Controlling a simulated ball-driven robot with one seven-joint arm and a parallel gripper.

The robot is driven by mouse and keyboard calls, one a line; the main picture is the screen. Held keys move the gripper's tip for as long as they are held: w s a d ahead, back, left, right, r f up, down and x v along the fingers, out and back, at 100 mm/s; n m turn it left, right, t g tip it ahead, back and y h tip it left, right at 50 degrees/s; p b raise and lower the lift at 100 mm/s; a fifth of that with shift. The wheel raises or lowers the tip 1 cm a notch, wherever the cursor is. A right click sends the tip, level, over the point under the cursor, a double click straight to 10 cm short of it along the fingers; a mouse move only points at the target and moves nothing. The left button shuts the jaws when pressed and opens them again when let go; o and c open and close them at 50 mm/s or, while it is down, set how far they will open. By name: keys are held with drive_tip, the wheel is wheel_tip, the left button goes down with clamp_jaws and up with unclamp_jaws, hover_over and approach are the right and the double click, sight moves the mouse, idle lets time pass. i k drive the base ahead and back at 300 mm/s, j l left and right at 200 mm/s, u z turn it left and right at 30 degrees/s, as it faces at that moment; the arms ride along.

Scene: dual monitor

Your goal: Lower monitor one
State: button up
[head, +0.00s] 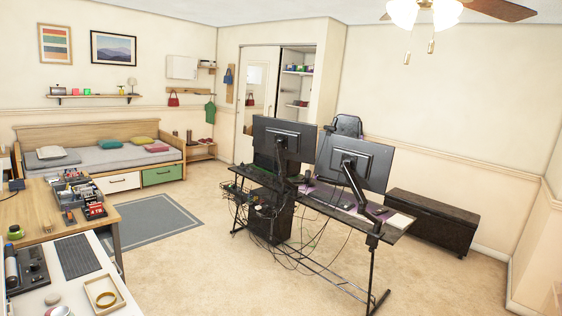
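Two black monitors stand on arms on a dark desk (400,229) in the middle of the room, with their backs towards me. The left monitor (300,131) and the right monitor (373,164) sit side by side at about the same height, the right one nearer and slightly tilted. I cannot tell which one is monitor one. Their screens are hidden. A monitor arm (357,190) reaches from the desk edge to the right monitor. My gripper is not in view.
A dark computer case (270,217) and hanging cables (300,257) are under the desk. A dark chest (432,221) stands behind it at the right. A wooden table (38,214) and a white surface (75,295) fill the near left. Carpet at the front right (450,285) is clear.

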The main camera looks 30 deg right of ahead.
sight(280, 156)
drive_tip(key=i+l+z, duration=0.25)
drive_tip(key=l+z, duration=0.2)
drive_tip(key=i+l+z, duration=0.3)
drive_tip(key=z, duration=0.15)
drive_tip(key=i+l+z, duration=0.55)
drive_tip(key=i, duration=0.35)
drive_tip(key=i+l, duration=0.1)
drive_tip(key=i, duration=0.3)
drive_tip(key=i+j+u, duration=0.1)
drive_tip(key=i+u, duration=0.65)
drive_tip(key=i+l+u, duration=0.15)
drive_tip(key=i+u, duration=0.55)
drive_tip(key=i, duration=0.8)
drive_tip(key=i+l, duration=0.15)
drive_tip(key=i, duration=0.7)
drive_tip(key=i+l, duration=0.1)
drive_tip(key=i, duration=0.75)
drive_tip(key=j+u, duration=0.05)
